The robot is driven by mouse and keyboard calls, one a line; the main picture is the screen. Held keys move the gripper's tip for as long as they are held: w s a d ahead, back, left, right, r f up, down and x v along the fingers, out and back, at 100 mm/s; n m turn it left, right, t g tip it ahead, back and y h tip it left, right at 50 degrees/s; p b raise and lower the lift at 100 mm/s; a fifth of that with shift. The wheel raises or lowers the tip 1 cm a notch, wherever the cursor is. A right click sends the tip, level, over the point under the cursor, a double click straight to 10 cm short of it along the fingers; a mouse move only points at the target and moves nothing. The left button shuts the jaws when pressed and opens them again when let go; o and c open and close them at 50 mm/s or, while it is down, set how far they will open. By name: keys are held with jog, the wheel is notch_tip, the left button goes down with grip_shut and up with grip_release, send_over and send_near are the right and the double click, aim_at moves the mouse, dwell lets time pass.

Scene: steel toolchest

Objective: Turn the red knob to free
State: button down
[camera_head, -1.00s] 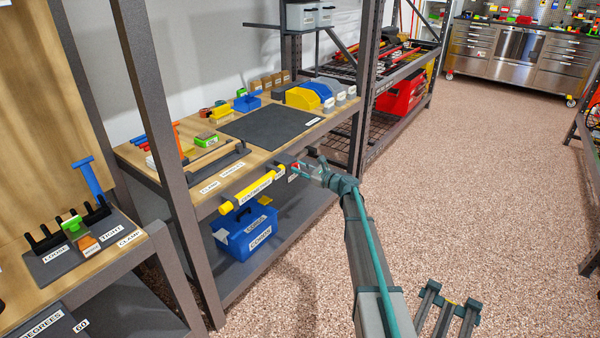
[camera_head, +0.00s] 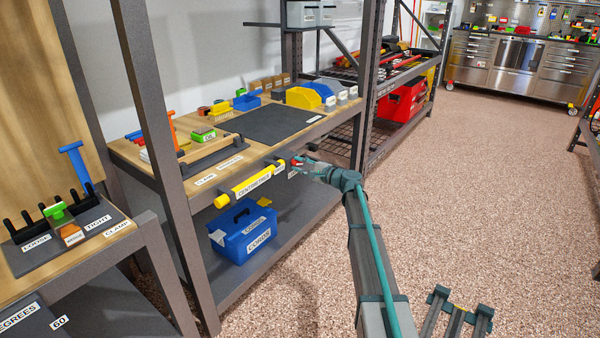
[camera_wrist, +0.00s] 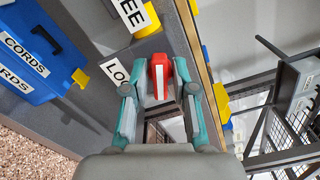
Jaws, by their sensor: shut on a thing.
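The red knob (camera_wrist: 160,72) with a white stripe shows in the wrist view between my gripper's fingertips (camera_wrist: 160,90). My gripper is shut on it, and the stripe runs nearly up and down in that picture. A white label ending in "EE" (camera_wrist: 131,12) is up and left of the knob. A label starting "LO" (camera_wrist: 115,70) is to its left, partly hidden by a finger. In the head view the knob (camera_head: 295,162) is a small red spot at the workbench's front edge, at the tip of my gripper (camera_head: 301,163).
A yellow labelled bar (camera_head: 252,185) is along the bench front, left of the knob. A blue toolbox labelled "CORDS" (camera_head: 238,231) stands on the shelf below. A dark upright post (camera_head: 367,90) rises right of the bench. The speckled floor on the right is open.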

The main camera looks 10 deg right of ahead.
jog(key=shift+f+n+b, duration=0.15)
jog(key=shift+n+b, duration=1.8)
jog(key=shift+n, duration=0.25)
jog(key=c, duration=1.1)
grip_release()
jog(key=shift+c, duration=0.2)
jog(key=v, duration=1.2)
